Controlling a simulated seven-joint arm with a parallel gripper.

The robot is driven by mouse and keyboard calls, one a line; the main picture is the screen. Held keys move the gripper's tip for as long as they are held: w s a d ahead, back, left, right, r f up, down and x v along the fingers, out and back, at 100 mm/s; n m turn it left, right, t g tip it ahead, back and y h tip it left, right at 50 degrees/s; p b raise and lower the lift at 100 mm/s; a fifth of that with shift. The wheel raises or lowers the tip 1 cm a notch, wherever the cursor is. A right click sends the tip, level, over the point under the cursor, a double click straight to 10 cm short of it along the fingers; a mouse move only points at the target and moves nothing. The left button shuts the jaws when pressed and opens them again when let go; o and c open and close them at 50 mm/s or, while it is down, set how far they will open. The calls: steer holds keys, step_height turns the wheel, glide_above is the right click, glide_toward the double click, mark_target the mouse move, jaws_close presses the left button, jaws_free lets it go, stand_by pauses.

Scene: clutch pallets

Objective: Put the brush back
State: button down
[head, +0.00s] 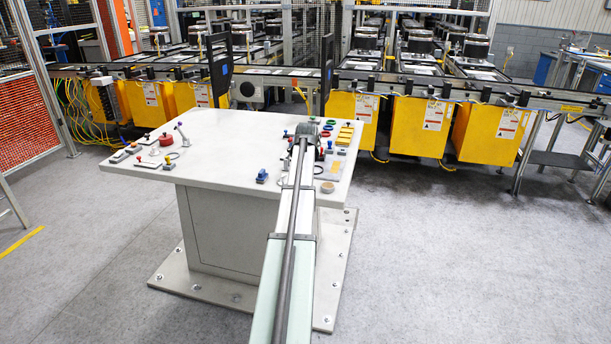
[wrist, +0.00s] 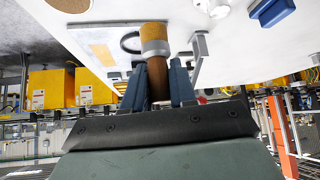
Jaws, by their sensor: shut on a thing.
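The brush (wrist: 156,72) shows in the wrist view as a brown cylindrical handle with a grey band around it. My gripper (wrist: 157,84) is shut on it, with one blue finger on each side of the handle. The far end of the brush points toward the white table top; I cannot tell whether it touches. In the head view my gripper (head: 306,131) is over the right part of the white table (head: 225,135), and my arm hides the brush there. I cannot make out a holder for the brush.
A blue block (head: 262,177) stands near the table's front edge. Yellow blocks (head: 345,135) and a round tan piece (head: 327,187) lie at the right. A red round piece (head: 166,139) is at the left. The table's middle is mostly clear.

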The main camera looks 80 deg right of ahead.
steer(key=shift+f, duration=2.95)
steer(key=shift+f, duration=0.1)
steer(key=c, duration=0.9)
jaws_free()
steer(key=v, duration=1.2)
steer(key=shift+a, duration=0.1)
